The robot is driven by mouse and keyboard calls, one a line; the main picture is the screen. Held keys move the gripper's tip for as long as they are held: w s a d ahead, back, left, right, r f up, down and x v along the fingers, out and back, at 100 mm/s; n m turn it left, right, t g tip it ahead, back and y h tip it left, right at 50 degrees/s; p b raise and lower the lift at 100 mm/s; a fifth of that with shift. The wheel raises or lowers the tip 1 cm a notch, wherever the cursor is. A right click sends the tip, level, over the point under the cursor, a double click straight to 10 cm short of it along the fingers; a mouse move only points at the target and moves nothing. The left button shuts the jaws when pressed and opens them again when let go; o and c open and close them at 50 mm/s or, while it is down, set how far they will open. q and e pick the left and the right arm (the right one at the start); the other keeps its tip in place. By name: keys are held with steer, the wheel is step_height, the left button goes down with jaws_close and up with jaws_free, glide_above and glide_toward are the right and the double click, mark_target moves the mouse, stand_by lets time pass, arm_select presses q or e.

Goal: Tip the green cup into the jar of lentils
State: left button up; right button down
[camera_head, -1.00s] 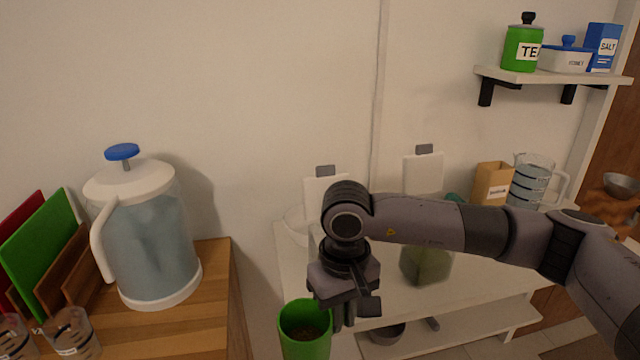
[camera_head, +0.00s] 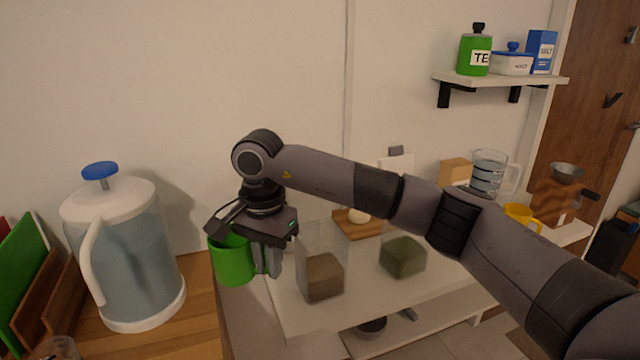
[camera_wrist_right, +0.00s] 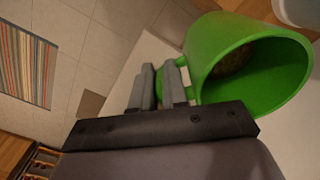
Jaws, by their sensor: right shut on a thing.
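The green cup (camera_head: 230,262) hangs in the air left of the jars, near upright. My right gripper (camera_head: 268,262) is shut on its handle side; the right wrist view shows the fingers (camera_wrist_right: 163,86) at the cup (camera_wrist_right: 210,45) and a dark brown filling inside it. Two clear square jars stand on the white table: one with brown contents (camera_head: 321,280), just right of the cup, and one with green contents (camera_head: 403,257) farther right. I cannot read which holds lentils. My left gripper is out of view.
A big water dispenser (camera_head: 130,255) stands on the wooden counter at left. A wooden board (camera_head: 365,231), a measuring jug (camera_head: 488,172) and a yellow cup (camera_head: 520,213) are farther back on the white table (camera_head: 370,300). A wall shelf (camera_head: 500,78) is at upper right.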

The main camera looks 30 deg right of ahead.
steer(key=w+r+m, duration=0.1)
steer(key=r+m, duration=0.1)
steer(key=m, duration=0.1)
steer(key=w+r+m, duration=0.2)
steer(key=m, duration=0.2)
steer(key=w+r+m+p, duration=0.1)
steer(key=w+r+m, duration=0.1)
steer(key=m, duration=0.2)
steer(key=shift+w+a, duration=0.2)
steer(key=shift+a, duration=0.15)
steer(key=m, duration=0.1)
steer(key=r+m, duration=0.1)
steer(key=m, duration=0.1)
steer(key=w+m, duration=0.1)
steer(key=shift+a+r, duration=0.2)
steer(key=shift+r, duration=0.15)
steer(key=shift+s+d, duration=0.1)
steer(key=shift+d, duration=0.05)
steer(key=s+d+r+t+y, duration=0.3)
steer(key=t+y, duration=0.3)
steer(key=y, duration=0.2)
steer(key=shift+d+r+y, duration=0.3)
steer(key=shift+d+r, duration=0.25)
steer(key=shift+r, duration=0.25)
steer(key=shift+r, duration=0.1)
steer(key=shift+r+t+y, duration=0.15)
steer(key=shift+t+y, duration=0.35)
